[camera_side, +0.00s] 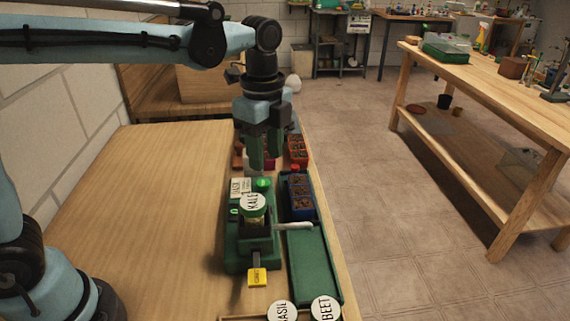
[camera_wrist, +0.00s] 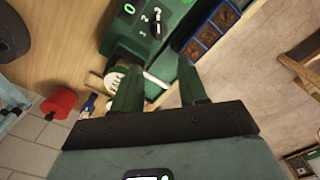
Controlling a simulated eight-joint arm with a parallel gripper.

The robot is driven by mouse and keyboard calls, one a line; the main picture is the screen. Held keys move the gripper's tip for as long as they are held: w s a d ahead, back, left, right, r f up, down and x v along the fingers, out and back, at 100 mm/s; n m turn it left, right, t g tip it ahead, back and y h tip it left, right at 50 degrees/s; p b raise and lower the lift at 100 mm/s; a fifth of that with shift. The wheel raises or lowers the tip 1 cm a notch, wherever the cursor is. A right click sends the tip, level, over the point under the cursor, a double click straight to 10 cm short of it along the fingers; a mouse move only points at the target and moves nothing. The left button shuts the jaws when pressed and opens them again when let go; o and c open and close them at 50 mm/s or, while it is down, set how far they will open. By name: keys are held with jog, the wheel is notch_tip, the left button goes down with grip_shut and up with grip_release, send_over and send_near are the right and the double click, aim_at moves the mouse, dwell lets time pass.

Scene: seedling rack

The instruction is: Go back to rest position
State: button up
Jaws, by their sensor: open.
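My gripper (camera_side: 264,160) hangs with its green fingers pointing down, above and behind the green machine (camera_side: 240,246) in the side view. In the wrist view the two fingers of my gripper (camera_wrist: 158,78) stand apart with nothing held between them. A jar with a white KALE lid (camera_side: 253,203) sits in the green machine, below and in front of the fingers. The machine (camera_wrist: 128,33) also shows at the top of the wrist view, with a pale round lid (camera_wrist: 118,78) partly behind the left finger.
A long green tray (camera_side: 314,262) lies right of the machine, with a blue seedling tray (camera_side: 301,198) at its far end. An orange seedling tray (camera_side: 298,151) stands farther back. BASIL (camera_side: 283,312) and BEET (camera_side: 325,309) lids are in front. The left of the wooden table (camera_side: 150,210) is clear.

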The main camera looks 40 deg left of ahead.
jog(key=s+a+f+n+t, duration=0.3)
jog(key=s+a+n+t, duration=0.4)
jog(key=n, duration=1)
jog(key=shift+s+a+n, duration=0.3)
jog(key=shift+s+a, duration=0.3)
jog(key=shift+s, duration=0.6)
